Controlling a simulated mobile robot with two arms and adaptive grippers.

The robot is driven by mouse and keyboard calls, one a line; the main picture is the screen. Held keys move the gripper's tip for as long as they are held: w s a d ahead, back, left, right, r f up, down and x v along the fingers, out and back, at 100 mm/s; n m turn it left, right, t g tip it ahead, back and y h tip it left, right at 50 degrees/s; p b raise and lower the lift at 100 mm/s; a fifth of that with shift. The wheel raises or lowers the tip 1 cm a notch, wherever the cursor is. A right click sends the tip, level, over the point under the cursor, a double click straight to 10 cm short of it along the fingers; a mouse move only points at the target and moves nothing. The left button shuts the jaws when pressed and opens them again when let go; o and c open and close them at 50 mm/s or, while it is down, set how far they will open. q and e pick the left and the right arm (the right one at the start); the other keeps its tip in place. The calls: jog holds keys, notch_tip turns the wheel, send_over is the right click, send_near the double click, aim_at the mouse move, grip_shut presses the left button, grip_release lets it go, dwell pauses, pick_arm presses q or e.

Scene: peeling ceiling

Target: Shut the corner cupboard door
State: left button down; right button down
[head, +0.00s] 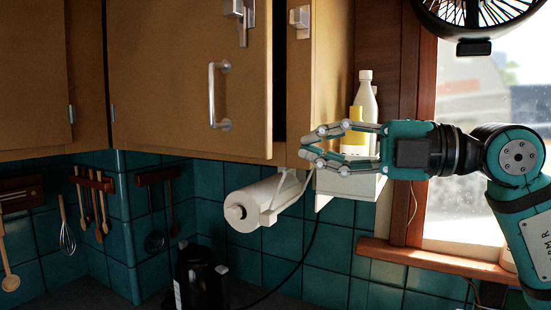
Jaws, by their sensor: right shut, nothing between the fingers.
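The corner cupboard door (170,75) is a brown wooden panel with a metal handle (213,95) near its right edge. It stands slightly ajar, with a dark gap along its right edge beside the cupboard's side panel (325,70). Hinges show at its left edge. My right gripper (308,146) comes in from the right, fingertips pointing left, just right of the door's lower right corner. It is shut and empty. I cannot tell whether it touches the cupboard. My left gripper is not in view.
A paper towel roll (258,205) hangs below the cupboard. Bottles (366,95) stand on a small white shelf (345,187) behind my right gripper. A black fan (475,20) hangs at the top right before the window. A black kettle (195,280) stands below.

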aim_at(271, 137)
jog(key=w+a+p, duration=0.6)
jog(key=p, duration=0.1)
jog(key=shift+a+r, duration=0.2)
jog(key=shift+a, duration=0.2)
jog(key=shift+w+d+f, duration=0.1)
jog(key=shift+w+d, duration=0.05)
jog(key=shift+d, duration=0.15)
jog(key=shift+a, duration=0.25)
jog(key=w+d, duration=0.3)
jog(key=shift+w+d+p, duration=0.15)
jog(key=shift+w+p, duration=0.1)
jog(key=shift+p, duration=0.1)
jog(key=shift+s, duration=0.1)
